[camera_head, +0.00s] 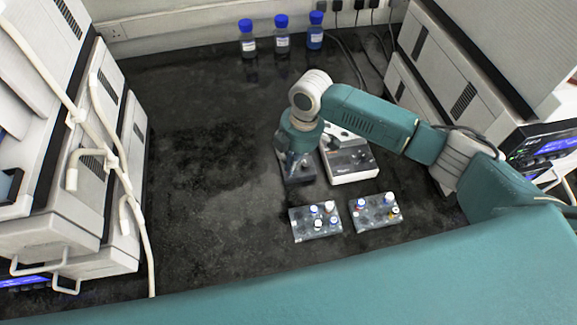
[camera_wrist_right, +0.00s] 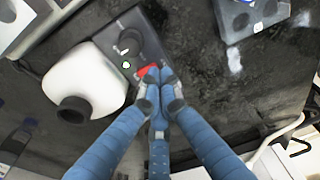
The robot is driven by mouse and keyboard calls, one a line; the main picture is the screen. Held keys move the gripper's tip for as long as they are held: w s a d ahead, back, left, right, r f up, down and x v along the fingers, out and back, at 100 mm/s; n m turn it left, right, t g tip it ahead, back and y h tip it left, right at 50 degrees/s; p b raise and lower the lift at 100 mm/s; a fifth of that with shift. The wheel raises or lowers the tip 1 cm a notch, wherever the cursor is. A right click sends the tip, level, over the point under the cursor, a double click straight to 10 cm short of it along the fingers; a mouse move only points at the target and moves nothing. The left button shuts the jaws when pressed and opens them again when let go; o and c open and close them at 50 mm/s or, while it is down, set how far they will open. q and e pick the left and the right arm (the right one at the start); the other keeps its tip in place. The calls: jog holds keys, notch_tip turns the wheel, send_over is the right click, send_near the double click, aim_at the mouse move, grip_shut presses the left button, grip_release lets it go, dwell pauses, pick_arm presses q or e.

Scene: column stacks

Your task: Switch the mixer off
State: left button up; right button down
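The mixer has a dark front panel (camera_head: 300,175) in the head view, partly covered by my right arm. In the head view this gripper (camera_head: 292,160) points down over the panel. My left gripper is not in view.
A white device (camera_head: 350,160) stands close right of the mixer. Two racks of small vials (camera_head: 316,221) (camera_head: 376,212) stand in front. Blue-capped bottles (camera_head: 282,38) stand at the back. Large instruments (camera_head: 110,140) flank both sides. The dark bench (camera_head: 205,150) left of the mixer is clear.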

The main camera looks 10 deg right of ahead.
jog(key=shift+s+f, duration=0.1)
jog(key=shift+f, duration=0.5)
dwell(0.3)
jog(key=shift+r+p, duration=0.65)
jog(key=shift+r, duration=0.15)
notch_tip(320, 180, up, 4)
jog(key=p, duration=0.3)
jog(key=shift+f+p, duration=0.25)
jog(key=shift+p, duration=0.05)
jog(key=shift+f, duration=0.1)
